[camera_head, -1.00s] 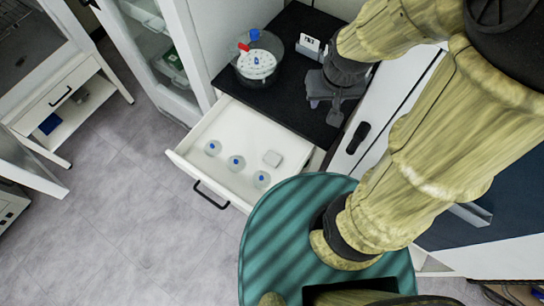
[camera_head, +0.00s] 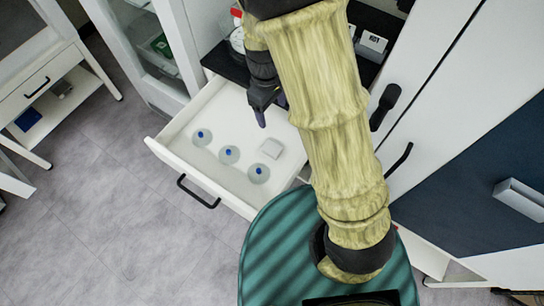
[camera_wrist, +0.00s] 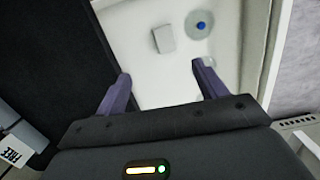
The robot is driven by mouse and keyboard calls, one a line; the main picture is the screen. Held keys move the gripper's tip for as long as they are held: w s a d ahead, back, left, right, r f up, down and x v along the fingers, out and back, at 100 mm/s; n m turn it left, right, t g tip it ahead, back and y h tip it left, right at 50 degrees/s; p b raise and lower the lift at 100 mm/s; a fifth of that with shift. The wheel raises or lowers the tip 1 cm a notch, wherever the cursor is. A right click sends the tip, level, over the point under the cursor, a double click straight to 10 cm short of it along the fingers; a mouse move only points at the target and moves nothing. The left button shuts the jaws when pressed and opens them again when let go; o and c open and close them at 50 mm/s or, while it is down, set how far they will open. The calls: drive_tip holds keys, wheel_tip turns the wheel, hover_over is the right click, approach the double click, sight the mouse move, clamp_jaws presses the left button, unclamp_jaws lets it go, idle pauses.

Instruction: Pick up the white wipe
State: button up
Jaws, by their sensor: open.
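The white wipe (camera_head: 271,148) is a small pale square lying flat in the open white drawer (camera_head: 203,113), right of the row of blue-knobbed round items. In the wrist view the wipe (camera_wrist: 163,39) lies ahead of the fingers, a little left of a round item. My gripper (camera_head: 272,108) hangs over the back part of the drawer, above and behind the wipe. In the wrist view my gripper (camera_wrist: 160,88) has its two purple fingers spread apart with nothing between them.
Three clear round items with blue knobs (camera_head: 229,154) sit in the drawer beside the wipe. The drawer's black handle (camera_head: 198,191) faces the front. A black worktop (camera_head: 228,66) with a white labelled box (camera_head: 372,43) lies behind. A glass-door cabinet (camera_head: 150,60) stands at the left.

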drive_tip(key=shift+a+f+n, duration=0.3)
drive_tip(key=shift+f, duration=0.35)
drive_tip(key=shift+w, duration=0.1)
drive_tip(key=b, duration=0.2)
hover_over(272, 147)
drive_tip(key=f, duration=1.2)
drive_tip(key=shift+w+d+f, duration=0.1)
drive_tip(key=shift+w+d, duration=0.15)
drive_tip(key=shift+s+a+f, duration=0.15)
drive_tip(key=shift+f, duration=1.15)
drive_tip(key=shift+s+a+f, duration=0.1)
drive_tip(key=shift+a+f, duration=0.05)
drive_tip(key=shift+f, duration=1.15)
